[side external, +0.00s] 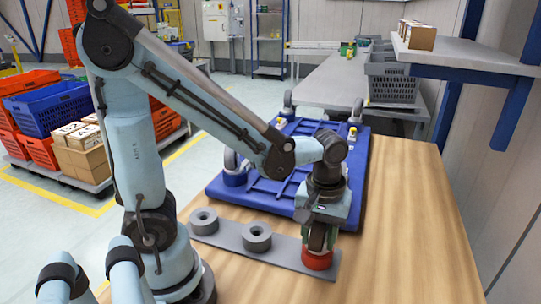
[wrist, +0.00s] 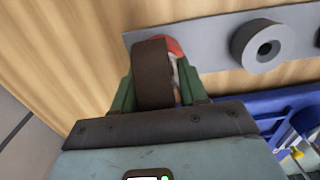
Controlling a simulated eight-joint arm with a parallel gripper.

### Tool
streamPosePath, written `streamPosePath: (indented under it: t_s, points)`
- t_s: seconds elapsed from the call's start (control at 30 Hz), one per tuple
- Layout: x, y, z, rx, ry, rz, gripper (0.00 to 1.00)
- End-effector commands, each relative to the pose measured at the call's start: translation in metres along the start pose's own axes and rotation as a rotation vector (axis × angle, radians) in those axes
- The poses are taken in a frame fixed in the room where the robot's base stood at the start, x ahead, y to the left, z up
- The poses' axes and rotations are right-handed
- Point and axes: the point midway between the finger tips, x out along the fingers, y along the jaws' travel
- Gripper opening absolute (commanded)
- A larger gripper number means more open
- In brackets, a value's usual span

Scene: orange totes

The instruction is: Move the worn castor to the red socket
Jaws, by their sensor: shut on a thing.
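My gripper (side external: 318,240) points down over the red socket (side external: 317,261) at the right end of a grey plate (side external: 285,257). It is shut on the worn castor, whose dark brown wheel (wrist: 153,75) shows between the green fingers in the wrist view. The castor is right above or in the red socket; a bit of the red socket (wrist: 174,46) shows behind the wheel. I cannot tell whether the castor is seated, as its lower end is hidden.
Two grey sockets (side external: 257,236) (side external: 203,220) sit on the same plate, both with empty holes. A blue upturned dolly (side external: 262,195) with castors on its corners lies just behind. The wooden table (side external: 410,240) is clear to the right.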

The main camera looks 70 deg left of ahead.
Motion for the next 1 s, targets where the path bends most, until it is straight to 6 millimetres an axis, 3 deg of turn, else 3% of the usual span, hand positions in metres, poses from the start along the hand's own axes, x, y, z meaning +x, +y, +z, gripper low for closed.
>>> streamPosePath:
  t_s: [0.37,0.4,0.57,1.0]
  points:
    - [0.004,0.0001,-0.0001,0.0,0.0,0.0,0.0]
    - [0.0041,0.0001,-0.0001,0.0,0.0,0.0,0.46]
    - [0.004,0.0001,-0.0001,0.0,0.0,0.0,0.7]
    - [-0.0015,0.0003,-0.0002,0.0,0.0,0.0,0.72]
